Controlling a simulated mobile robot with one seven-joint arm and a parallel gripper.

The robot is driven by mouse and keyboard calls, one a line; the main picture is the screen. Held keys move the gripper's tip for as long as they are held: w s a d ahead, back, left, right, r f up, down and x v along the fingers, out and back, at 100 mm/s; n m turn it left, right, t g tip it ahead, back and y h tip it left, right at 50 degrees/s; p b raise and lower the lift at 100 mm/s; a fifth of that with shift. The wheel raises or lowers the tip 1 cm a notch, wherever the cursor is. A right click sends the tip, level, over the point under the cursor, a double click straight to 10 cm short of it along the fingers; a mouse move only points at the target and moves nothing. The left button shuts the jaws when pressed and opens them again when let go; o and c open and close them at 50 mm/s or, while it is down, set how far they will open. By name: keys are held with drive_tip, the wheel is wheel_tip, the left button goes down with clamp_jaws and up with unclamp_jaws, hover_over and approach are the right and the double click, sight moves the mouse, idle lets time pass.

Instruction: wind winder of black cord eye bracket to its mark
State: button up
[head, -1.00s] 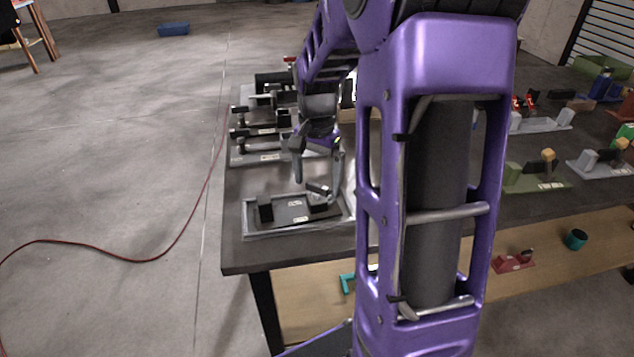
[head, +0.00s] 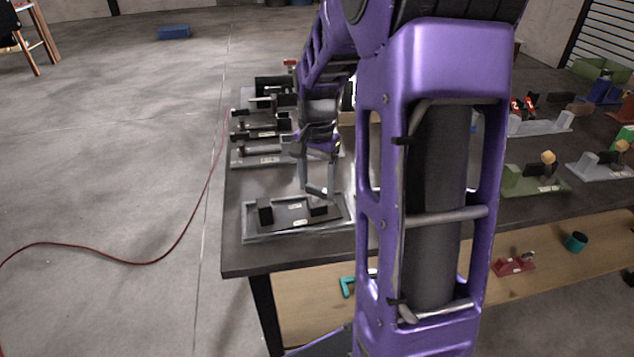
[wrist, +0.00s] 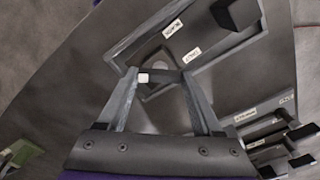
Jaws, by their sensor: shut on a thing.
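The black cord eye bracket (head: 285,215) lies in a shallow grey tray (head: 250,238) near the table's front left corner. It has an upright black block at its left end, also at upper right in the wrist view (wrist: 236,14). The winder (head: 316,191) is a short dark bar above the bracket's right block. In the wrist view the winder (wrist: 162,76) spans between the fingertips, with a small white patch at its left end. My gripper (head: 318,188) points down and is shut on the winder; it also shows in the wrist view (wrist: 160,78). The mark cannot be made out clearly.
Several similar brackets in trays (head: 262,158) stand behind on the same table. More coloured fixtures (head: 540,175) are to the right. A lower wooden shelf (head: 480,250) holds small parts. My arm hides the table's middle. Open floor lies left.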

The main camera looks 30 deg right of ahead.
sight(317, 188)
drive_tip(key=shift+n, duration=0.4)
drive_tip(key=n+p, duration=0.2)
drive_tip(key=n, duration=0.1)
drive_tip(key=shift+r+n, duration=0.1)
drive_tip(key=shift+n, duration=0.2)
drive_tip(key=shift+n+p, duration=0.85)
drive_tip(key=shift+n, duration=1.45)
drive_tip(key=o, duration=1.4)
wheel_tip(317, 188, up, 17)
drive_tip(key=p, duration=0.2)
drive_tip(key=shift+r+p, duration=0.1)
drive_tip(key=shift+p, duration=0.25)
